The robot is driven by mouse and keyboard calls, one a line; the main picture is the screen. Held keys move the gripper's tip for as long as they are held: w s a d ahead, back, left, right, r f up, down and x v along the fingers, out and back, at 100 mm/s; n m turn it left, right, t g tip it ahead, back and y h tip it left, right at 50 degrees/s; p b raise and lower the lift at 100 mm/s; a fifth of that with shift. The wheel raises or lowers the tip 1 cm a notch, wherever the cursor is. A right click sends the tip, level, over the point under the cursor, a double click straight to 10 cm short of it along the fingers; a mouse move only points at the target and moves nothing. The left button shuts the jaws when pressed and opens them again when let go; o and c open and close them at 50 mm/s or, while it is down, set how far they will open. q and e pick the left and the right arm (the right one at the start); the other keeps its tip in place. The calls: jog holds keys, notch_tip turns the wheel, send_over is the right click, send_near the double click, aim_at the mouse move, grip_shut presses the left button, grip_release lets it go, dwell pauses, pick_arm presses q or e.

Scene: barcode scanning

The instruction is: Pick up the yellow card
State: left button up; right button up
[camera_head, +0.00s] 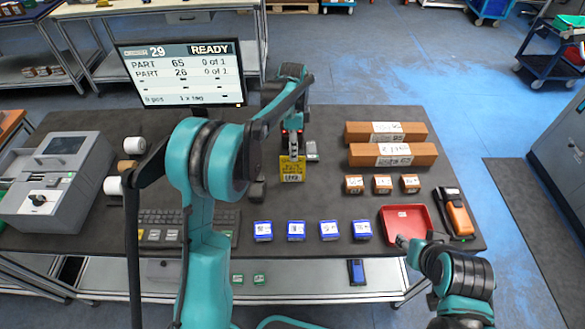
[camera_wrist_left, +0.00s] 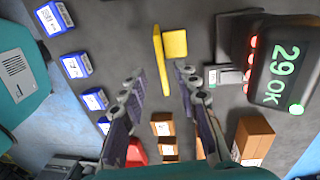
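The yellow card (camera_head: 292,168) shows a printed label with a code and stands near the middle of the dark table in the head view. In the left wrist view, yellow shows as a thin upright strip (camera_wrist_left: 161,62) and a flat square piece (camera_wrist_left: 175,43) beside it. My left gripper (camera_head: 291,152) is just above the card in the head view. In the left wrist view my left gripper (camera_wrist_left: 158,80) has its fingers spread apart, with the yellow strip between and beyond them. My right gripper (camera_head: 404,242) is at the red tray's front edge; its fingers are too small to judge.
A red tray (camera_head: 390,213) and an orange-black handheld device (camera_head: 456,214) lie at the right. Several blue boxes (camera_head: 296,231) line the front; small brown boxes (camera_head: 382,184) and long cartons (camera_head: 394,154) stand right of the card. A display device (camera_wrist_left: 275,62) stands close by.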

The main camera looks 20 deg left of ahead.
aim_at(293, 172)
pick_arm(q)
jog(key=f, duration=0.3)
jog(key=f+b, duration=0.1)
jog(key=f, duration=0.1)
jog(key=f+b, duration=0.1)
jog(key=f, duration=0.2)
jog(key=shift+s+f, duration=0.3)
jog(key=shift+s, duration=0.1)
jog(key=shift+r, duration=0.1)
jog(key=shift+f+b, duration=0.25)
jog(key=shift+b, duration=0.1)
grip_shut()
